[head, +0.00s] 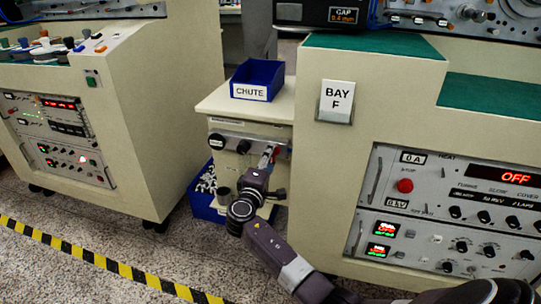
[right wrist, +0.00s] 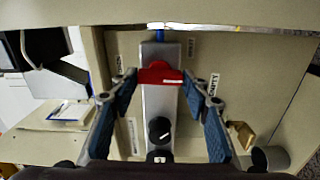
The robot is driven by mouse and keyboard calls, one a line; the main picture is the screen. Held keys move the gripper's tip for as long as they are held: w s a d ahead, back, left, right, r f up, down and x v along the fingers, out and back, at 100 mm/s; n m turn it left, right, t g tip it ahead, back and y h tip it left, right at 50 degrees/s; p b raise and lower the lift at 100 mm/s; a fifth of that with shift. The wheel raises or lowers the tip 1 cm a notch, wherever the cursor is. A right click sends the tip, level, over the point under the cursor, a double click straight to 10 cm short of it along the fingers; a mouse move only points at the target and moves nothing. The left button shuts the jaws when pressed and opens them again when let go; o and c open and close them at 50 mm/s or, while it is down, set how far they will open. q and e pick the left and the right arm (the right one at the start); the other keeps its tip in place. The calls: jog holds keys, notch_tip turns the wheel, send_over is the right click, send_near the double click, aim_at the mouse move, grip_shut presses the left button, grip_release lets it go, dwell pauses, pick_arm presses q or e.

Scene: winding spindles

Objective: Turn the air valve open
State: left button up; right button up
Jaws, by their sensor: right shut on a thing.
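The air valve's red handle (head: 267,151) shows on the grey panel strip at the front of the small cream cabinet, largely behind my right gripper (head: 265,166). In the right wrist view the red handle (right wrist: 160,74) lies crosswise over the grey strip, with a short blue piece beyond it. The blue-padded fingers of the right gripper (right wrist: 160,78) stand on either side of the handle, their tips close to its two ends, shut on it. How firmly the pads touch it is hard to see. My left gripper is not in view.
Black knobs (head: 243,146) sit beside the valve on the strip. A blue CHUTE bin (head: 257,78) tops the cabinet (head: 222,103); another blue bin (head: 204,208) with pale parts stands low at left. The BAY F machine (head: 312,180) rises close at right. Striped tape (head: 100,262) crosses the floor.

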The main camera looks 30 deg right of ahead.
jog(key=shift+a+n, duration=0.1)
jog(key=shift+n, duration=0.4)
jog(key=o, duration=1.2)
jog(key=shift+c, duration=0.2)
jog(key=v, duration=1.2)
jog(key=shift+f, duration=0.1)
